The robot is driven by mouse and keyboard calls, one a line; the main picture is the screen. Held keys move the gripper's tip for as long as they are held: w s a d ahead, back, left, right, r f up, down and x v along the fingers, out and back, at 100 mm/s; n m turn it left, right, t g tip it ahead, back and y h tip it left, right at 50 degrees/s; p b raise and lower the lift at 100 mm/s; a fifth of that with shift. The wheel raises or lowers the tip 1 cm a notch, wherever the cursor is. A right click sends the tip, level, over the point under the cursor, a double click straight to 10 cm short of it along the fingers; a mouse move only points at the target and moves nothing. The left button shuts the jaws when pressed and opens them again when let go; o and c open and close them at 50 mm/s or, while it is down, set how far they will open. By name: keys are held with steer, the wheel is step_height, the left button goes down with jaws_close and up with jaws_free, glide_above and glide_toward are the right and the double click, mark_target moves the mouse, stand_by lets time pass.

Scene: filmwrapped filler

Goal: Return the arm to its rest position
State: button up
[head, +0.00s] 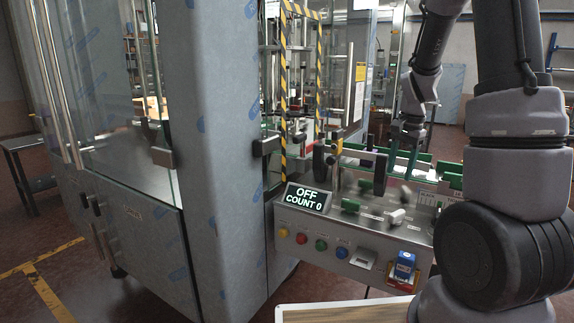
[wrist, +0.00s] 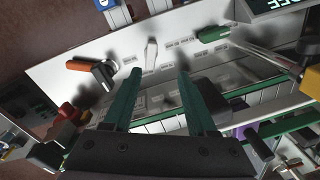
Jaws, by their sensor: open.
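My gripper (head: 403,156) hangs at the end of my arm above the machine's control console (head: 338,238) in the head view. In the wrist view its two green fingers (wrist: 158,74) stand apart with nothing held between them. The pale console top (wrist: 75,50) lies beyond the fingertips. A white lever (wrist: 151,53) on it shows past the gap between the fingers. An orange-and-grey handle (wrist: 90,68) is left of the fingers and a green part (wrist: 213,34) is to the right. I cannot tell the exact gap to the panel.
A display (head: 307,198) reads "OFF COUNT 0". Coloured buttons and a blue switch (head: 404,266) line the console front. A large grey cabinet (head: 215,130) with glass doors stands left. Striped posts (head: 284,90) frame the machine opening. A pale-edged tray (head: 345,303) is at the bottom.

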steer(key=s+a+r+n+t, duration=0.3)
steer(key=s+a+r, duration=0.2)
steer(key=s+r, duration=0.4)
steer(key=s+a+r+n+t+y, duration=0.1)
steer(key=s+a+r+n+t, duration=0.2)
steer(key=s+a+r, duration=0.3)
steer(key=s+r+n, duration=0.1)
steer(key=s+r, duration=0.3)
steer(key=r, duration=0.1)
steer(key=shift+a+r, duration=0.2)
